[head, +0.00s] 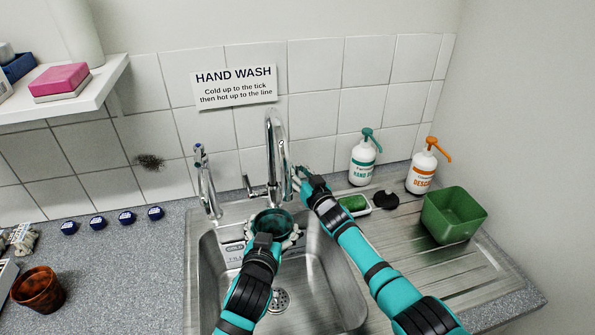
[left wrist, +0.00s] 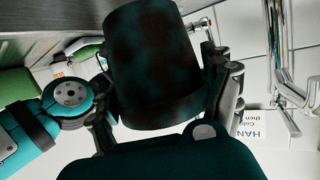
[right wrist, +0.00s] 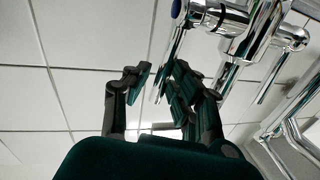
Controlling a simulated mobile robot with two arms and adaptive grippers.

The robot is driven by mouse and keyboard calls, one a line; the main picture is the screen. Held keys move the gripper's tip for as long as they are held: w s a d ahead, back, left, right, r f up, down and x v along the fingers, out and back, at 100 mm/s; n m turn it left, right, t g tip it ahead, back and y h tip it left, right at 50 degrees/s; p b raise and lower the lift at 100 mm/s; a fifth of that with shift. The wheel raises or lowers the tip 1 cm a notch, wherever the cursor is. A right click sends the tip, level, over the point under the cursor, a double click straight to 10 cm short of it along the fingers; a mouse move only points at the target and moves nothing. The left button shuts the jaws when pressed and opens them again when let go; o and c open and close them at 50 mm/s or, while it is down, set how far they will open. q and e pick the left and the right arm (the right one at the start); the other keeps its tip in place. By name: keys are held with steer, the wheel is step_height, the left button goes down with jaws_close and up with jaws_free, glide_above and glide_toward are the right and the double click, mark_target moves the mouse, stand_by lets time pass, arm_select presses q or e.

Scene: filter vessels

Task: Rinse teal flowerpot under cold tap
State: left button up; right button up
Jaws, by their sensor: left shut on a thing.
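The teal flowerpot (head: 272,221) is upright over the back of the sink, below the tall swan-neck tap (head: 277,135). My left gripper (head: 272,236) is shut on it; the left wrist view shows brown stains on the dark teal pot (left wrist: 152,60). A slimmer tap with a blue mark (head: 205,180) stands at the left. Which tap is cold is not clearly labelled. My right gripper (head: 301,178) is just right of the tall tap. Its fingers are apart and empty in the right wrist view (right wrist: 160,82). I see no running water.
The steel sink (head: 220,285) has a drainboard (head: 440,270) at right with a green tub (head: 453,215), a green sponge (head: 354,203) and two pump bottles (head: 363,160) (head: 422,172). A brown pot (head: 38,290) and several blue caps (head: 97,222) are at left. A hand-wash sign (head: 234,87) hangs behind.

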jaws_close()
steer(key=shift+w+f, duration=0.1)
steer(key=shift+s+d+f+n+t+y, duration=0.1)
steer(key=shift+s+f+n+t+y, duration=0.15)
steer(key=shift+s+t, duration=0.35)
steer(key=shift+s+d+n+t+y, duration=0.15)
steer(key=shift+s+t+y, duration=0.2)
steer(key=shift+t, duration=0.45)
steer(key=shift+o, duration=1.5)
jaws_free()
steer(key=shift+s+r, duration=0.1)
steer(key=shift+r, duration=0.05)
steer(key=shift+o, duration=0.2)
steer(key=shift+r, duration=0.1)
